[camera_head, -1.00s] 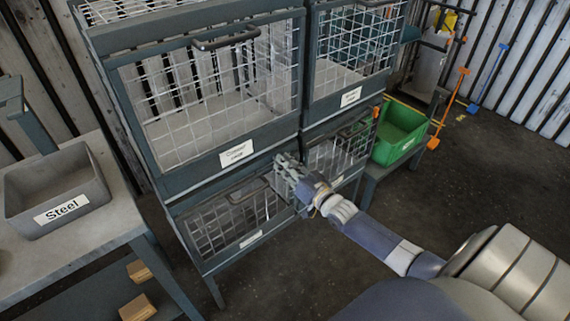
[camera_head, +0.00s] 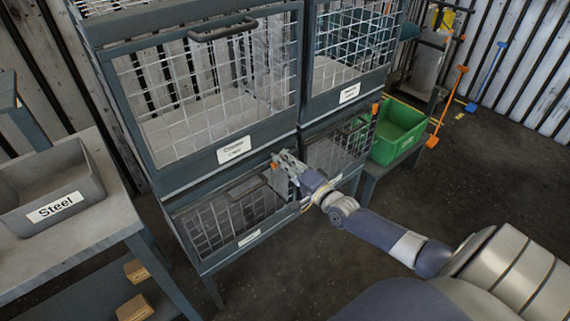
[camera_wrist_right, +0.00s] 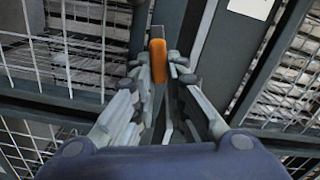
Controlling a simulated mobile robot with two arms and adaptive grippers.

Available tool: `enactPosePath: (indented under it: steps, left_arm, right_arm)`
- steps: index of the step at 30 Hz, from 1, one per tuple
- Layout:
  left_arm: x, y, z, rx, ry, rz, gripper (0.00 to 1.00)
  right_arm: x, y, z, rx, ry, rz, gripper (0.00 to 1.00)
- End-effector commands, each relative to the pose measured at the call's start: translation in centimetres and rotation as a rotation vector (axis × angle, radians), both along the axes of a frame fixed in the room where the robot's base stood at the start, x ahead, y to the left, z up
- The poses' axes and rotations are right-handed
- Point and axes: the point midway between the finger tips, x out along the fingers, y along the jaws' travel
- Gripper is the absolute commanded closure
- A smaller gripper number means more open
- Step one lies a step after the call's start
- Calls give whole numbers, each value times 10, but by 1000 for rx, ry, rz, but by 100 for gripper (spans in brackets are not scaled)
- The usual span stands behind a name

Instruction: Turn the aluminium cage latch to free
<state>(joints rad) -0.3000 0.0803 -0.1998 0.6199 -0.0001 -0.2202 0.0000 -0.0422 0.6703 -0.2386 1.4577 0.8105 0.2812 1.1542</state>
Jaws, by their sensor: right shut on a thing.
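Wire-fronted cages stand two over two in a dark steel frame; the upper left cage (camera_head: 205,100) has a label I cannot read surely. My right gripper (camera_head: 284,160) is at the post between the lower left cage (camera_head: 230,215) and lower right cage (camera_head: 340,148). In the wrist view its fingers (camera_wrist_right: 159,75) are closed around an orange latch tab (camera_wrist_right: 158,58), which stands upright in front of the grey post. A speck of orange (camera_head: 275,165) shows by the fingertips in the head view. Which cage is the aluminium one is unclear. My left gripper is not in view.
A grey bin labelled Steel (camera_head: 50,190) stands on a bench at the left. A green bin (camera_head: 398,132) stands right of the cages. Another orange piece (camera_head: 375,109) shows on the frame's right edge. The dark floor at the right is open.

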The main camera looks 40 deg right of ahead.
Motion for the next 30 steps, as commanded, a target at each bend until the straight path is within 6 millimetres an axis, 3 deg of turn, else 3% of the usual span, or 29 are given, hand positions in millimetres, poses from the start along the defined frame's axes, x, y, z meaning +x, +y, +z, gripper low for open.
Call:
enactPosePath:
  steps: [13,30]
  left_arm:
    - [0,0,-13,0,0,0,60]
    - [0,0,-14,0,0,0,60]
  right_arm:
    - [0,-1,-3,247,19,0,100]
    - [0,-1,-3,294,24,-1,100]
